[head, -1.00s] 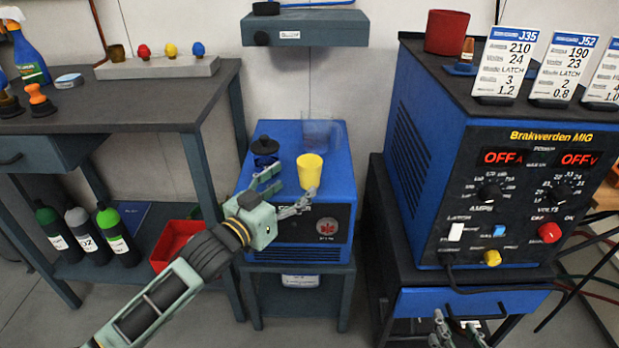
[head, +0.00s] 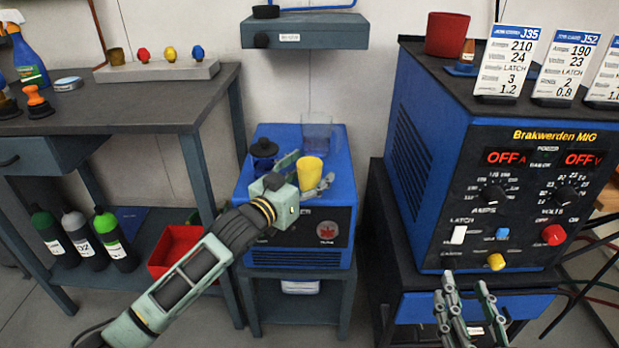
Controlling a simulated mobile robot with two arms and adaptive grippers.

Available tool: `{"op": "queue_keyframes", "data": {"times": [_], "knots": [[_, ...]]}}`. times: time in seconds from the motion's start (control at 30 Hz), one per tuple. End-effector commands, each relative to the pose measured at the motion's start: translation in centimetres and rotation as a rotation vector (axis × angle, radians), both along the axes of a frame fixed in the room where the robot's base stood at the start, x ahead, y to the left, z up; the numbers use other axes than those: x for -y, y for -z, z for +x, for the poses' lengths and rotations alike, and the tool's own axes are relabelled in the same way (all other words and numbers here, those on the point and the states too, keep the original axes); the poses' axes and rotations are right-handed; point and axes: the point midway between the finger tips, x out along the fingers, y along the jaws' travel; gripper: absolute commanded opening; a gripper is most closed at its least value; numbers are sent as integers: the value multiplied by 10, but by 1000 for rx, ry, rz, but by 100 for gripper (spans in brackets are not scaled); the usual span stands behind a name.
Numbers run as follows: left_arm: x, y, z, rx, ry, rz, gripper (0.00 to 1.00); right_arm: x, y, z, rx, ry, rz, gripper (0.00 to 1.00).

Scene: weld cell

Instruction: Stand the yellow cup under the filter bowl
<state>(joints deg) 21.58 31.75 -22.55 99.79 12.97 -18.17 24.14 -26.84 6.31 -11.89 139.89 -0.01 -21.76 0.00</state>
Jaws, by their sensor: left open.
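The yellow cup (head: 312,165) stands upright on top of the blue cabinet (head: 341,190). My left gripper (head: 313,167) is open, with one finger to the left of the cup and one to its front right. I cannot tell whether either finger touches it. A clear vessel (head: 317,132) stands just behind the cup, and a dark blue piece with a black top (head: 264,150) is to its left. I cannot tell which of these, if either, is the filter bowl. My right gripper (head: 465,283) is open and empty, low in front of the welder.
A grey shelf box (head: 318,33) hangs on the wall above the cabinet. The blue welder (head: 425,130) stands to the right. A workbench (head: 110,110) is on the left, with bottles (head: 110,235) and a red bin (head: 178,250) below.

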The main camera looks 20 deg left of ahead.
Motion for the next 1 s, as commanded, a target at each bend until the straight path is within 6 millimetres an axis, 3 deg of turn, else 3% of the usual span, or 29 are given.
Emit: {"op": "queue_keyframes", "data": {"times": [0.6, 0.93, 1.0], "knots": [[0, 0, 0, 1, 0, 0, 16, 0, 0, 0, -2, 0, 0, 40], [0, -4, 0, 2, 0, 0, 16, 0, 1, 0, -15, 0, -3, 40], [0, -7, 0, 2, 0, 0, 16, 2, 10, -1, -50, 4, -13, 40]]}}
